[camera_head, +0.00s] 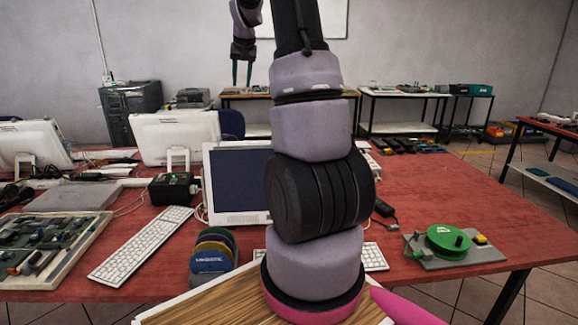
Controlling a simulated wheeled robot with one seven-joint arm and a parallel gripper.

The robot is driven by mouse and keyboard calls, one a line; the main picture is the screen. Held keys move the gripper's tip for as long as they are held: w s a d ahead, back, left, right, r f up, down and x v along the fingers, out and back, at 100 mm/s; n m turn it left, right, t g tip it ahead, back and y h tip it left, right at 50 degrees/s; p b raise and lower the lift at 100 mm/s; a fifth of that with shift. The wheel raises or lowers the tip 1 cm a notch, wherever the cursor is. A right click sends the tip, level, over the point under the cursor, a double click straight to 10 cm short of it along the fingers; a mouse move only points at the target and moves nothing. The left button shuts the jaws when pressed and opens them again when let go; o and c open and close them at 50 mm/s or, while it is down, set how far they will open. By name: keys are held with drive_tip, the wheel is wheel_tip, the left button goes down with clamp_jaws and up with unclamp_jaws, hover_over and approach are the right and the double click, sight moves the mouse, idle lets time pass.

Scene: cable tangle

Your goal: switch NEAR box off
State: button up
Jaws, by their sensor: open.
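A black box (173,188) with a small green spot on its top sits on the red table (480,195), left of the middle monitor. I cannot read a label on it or tell its switch position. A smaller black block (383,208) with a cable lies right of my arm; I cannot tell which box is the one called NEAR. My gripper (242,74) hangs fingers down in the upper part of the view, with its two greenish fingers apart and nothing between them. It is well above the table and apart from both boxes.
My arm hides part of the monitor (236,184) and keyboard behind it. A white keyboard (140,245), a parts tray (45,250), colored discs (212,255) and a grey plate with a green reel (448,242) stand on the table. The table's right side is mostly clear.

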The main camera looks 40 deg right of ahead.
drive_tip(key=w+d+f+g+h, duration=0.1)
drive_tip(key=w+d+f, duration=0.4)
drive_tip(key=d+f, duration=0.35)
drive_tip(key=w+d+f+h, duration=0.1)
drive_tip(key=w+d+f, duration=0.4)
drive_tip(key=d+f, duration=0.4)
drive_tip(key=shift+g+h, duration=0.3)
drive_tip(key=shift+g, duration=0.4)
drive_tip(key=s+d+x, duration=0.1)
drive_tip(key=x, duration=0.8)
drive_tip(key=s+x, duration=0.2)
drive_tip(key=x, duration=0.8)
drive_tip(key=s+d+x, duration=0.1)
drive_tip(key=x, duration=0.9)
drive_tip(key=shift+s+d+f, duration=0.25)
drive_tip(key=shift+d+f, duration=0.15)
drive_tip(key=shift+f, duration=0.05)
